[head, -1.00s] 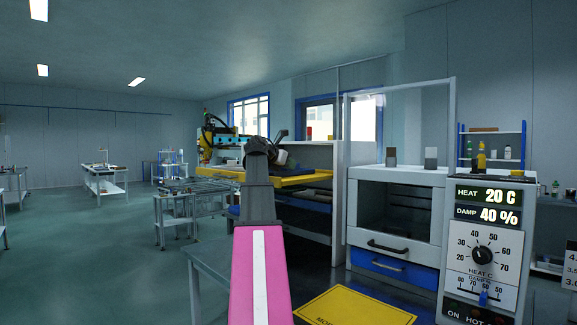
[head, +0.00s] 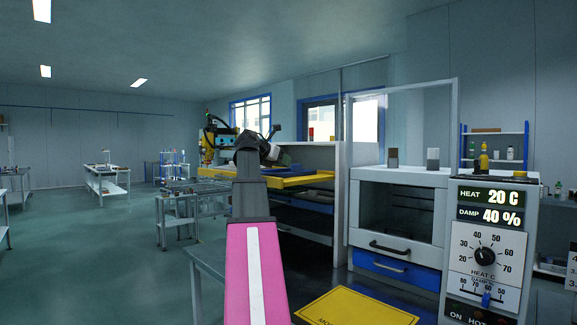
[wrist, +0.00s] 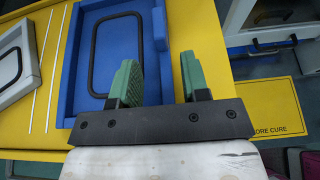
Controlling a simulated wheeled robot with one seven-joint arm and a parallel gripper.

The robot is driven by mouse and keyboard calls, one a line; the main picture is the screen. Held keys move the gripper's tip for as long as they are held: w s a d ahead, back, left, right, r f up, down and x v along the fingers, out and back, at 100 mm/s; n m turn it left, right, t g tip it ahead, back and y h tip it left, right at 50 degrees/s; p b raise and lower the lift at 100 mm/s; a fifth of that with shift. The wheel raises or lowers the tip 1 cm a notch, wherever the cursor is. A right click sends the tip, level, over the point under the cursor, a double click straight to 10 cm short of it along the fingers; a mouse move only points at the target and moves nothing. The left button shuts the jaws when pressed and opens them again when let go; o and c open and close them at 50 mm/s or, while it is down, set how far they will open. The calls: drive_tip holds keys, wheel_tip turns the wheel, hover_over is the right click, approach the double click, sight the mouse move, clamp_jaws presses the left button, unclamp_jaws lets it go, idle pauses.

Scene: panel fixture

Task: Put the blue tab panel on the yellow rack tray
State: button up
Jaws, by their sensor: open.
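In the wrist view a blue panel (wrist: 105,50) with a raised block, apparently its tab (wrist: 159,28), lies on a yellow surface that looks like the yellow rack tray (wrist: 50,115). A black rectangular loop shows on the panel. My gripper (wrist: 162,80) is open, its green fingers apart on either side of the panel's right edge in the picture. I cannot tell the height gap or any contact. In the head view my gripper (head: 268,148) is dark and small above the yellow tray (head: 315,179), hiding part of it. Some blue (head: 292,169) shows behind it.
A grey panel with a black loop (wrist: 12,62) and two thin white rods (wrist: 40,70) lie left of the blue panel. A cabinet (head: 398,215) and a HEAT/DAMP control box (head: 488,245) stand at right. A yellow lettered plate (head: 355,308) lies in front.

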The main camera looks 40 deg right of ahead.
drive_tip(key=v, duration=0.7)
idle(1.0)
